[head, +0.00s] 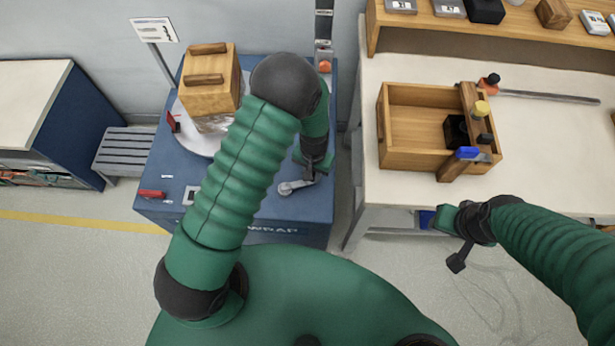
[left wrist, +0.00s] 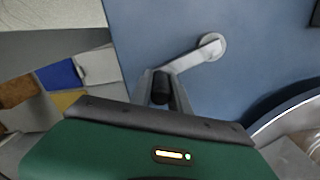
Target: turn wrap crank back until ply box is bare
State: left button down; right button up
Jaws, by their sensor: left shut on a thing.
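The ply box (head: 209,85) stands on a round turntable (head: 185,134) on the blue wrap station (head: 270,225). Shiny clear film shows at the box's lower front; my left arm hides part of that side. The grey wrap crank (head: 290,187) is on the station's right part. My left gripper (head: 310,176) is shut on its handle. In the left wrist view, the black crank handle (left wrist: 160,92) sits between the fingers, and the crank arm (left wrist: 190,59) runs up and right to its hub. My right gripper (head: 456,244) hangs by the right bench's front edge, fingers unclear.
A wooden tray (head: 397,155) with clamps and a dark block stands on the right bench (head: 385,215). A grey slatted stool (head: 124,152) and a cabinet (head: 40,105) stand to the left. A red-handled tool (head: 152,194) lies at the station's front left.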

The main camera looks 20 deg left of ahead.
pick_arm(q)
jog(key=shift+w+a+r+n, duration=0.15)
jog(key=shift+w+a+n, duration=0.7)
jog(key=shift+w+n, duration=0.05)
jog(key=a+n, duration=0.1)
jog(key=w+a+n+p, duration=0.1)
jog(key=shift+n, duration=0.3)
jog(key=shift+w+a+n, duration=0.15)
jog(key=shift+a+n, duration=0.45)
jog(key=shift+n, duration=0.4)
jog(key=shift+a+f+n+p, duration=0.2)
jog(key=shift+a+n+p, duration=0.1)
jog(key=shift+n, duration=0.3)
jog(key=c, duration=1.3)
grip_release()
jog(key=shift+a, duration=0.1)
jog(key=shift+o, duration=0.2)
notch_tip(320, 180, up, 17)
jog(key=p, duration=0.1)
jog(key=shift+w+f, duration=0.1)
